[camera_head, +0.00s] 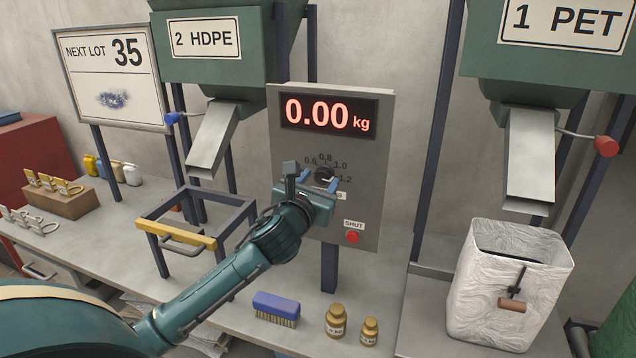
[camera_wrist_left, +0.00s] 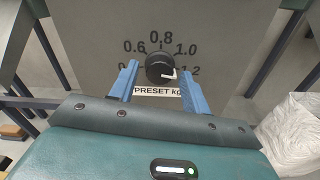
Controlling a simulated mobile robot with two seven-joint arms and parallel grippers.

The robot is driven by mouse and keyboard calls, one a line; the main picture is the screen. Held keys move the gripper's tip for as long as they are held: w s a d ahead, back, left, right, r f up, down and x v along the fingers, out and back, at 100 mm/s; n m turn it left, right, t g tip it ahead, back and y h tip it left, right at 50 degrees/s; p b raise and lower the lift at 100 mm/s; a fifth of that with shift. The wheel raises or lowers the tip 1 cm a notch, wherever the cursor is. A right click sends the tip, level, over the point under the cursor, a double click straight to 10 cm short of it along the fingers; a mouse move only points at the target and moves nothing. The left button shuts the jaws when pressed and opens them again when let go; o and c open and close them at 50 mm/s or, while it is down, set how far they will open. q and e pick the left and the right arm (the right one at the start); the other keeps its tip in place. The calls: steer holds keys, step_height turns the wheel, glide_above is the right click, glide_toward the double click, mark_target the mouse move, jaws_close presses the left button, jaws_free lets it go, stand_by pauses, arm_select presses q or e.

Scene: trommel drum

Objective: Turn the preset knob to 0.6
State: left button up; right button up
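The black preset knob (camera_head: 324,174) is on the front of the grey control box, below its display. In the left wrist view the knob (camera_wrist_left: 158,67) sits inside a dial marked 0.6, 0.8, 1.0 and 1.2, with a "PRESET kg" label below. Its white mark (camera_wrist_left: 170,75) lies at the lower right, toward 1.2. My left gripper (camera_head: 320,180) is in front of the knob. Its blue fingers (camera_wrist_left: 160,68) stand open on both sides of the knob, with a gap on each side. The lower-left dial number is mostly hidden by a finger. My right gripper is not in view.
The display (camera_head: 328,114) reads 0.00 kg. A red SHUT button (camera_head: 353,237) is low on the box. A blue brush (camera_head: 276,308) and two brass weights (camera_head: 336,321) lie in front. A white sack (camera_head: 508,290) stands at the right, a yellow-handled frame (camera_head: 177,234) at the left.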

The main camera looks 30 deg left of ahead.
arm_select(q)
steer(key=c, duration=0.8)
steer(key=shift+n, duration=0.3)
